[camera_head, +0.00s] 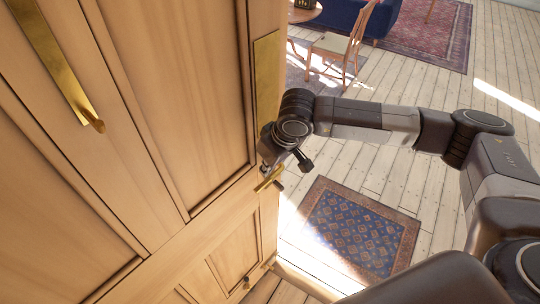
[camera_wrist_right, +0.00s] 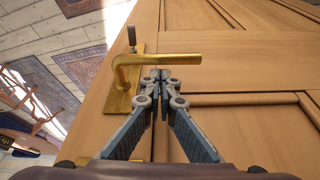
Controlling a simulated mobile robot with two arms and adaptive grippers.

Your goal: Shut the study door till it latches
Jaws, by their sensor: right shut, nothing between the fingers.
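The light wooden panelled door (camera_head: 170,70) fills the left of the head view and the right of the right wrist view (camera_wrist_right: 250,60). Its brass lever handle (camera_wrist_right: 160,59) sits on a brass plate near the door's edge, with a small dark key or knob above it. My right gripper (camera_wrist_right: 160,76) is shut and empty, its tips just below the lever and close to the door face; touching cannot be told. In the head view the right gripper (camera_head: 270,160) is partly hidden by its own wrist. Floor shows beyond the door edge in the wrist view. My left gripper is not in view.
A patterned blue rug (camera_head: 358,228) lies on the plank floor right of the door. A wooden chair (camera_head: 338,48), a blue sofa (camera_head: 345,14) and a red rug (camera_head: 425,30) are at the back. Bare floor lies between.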

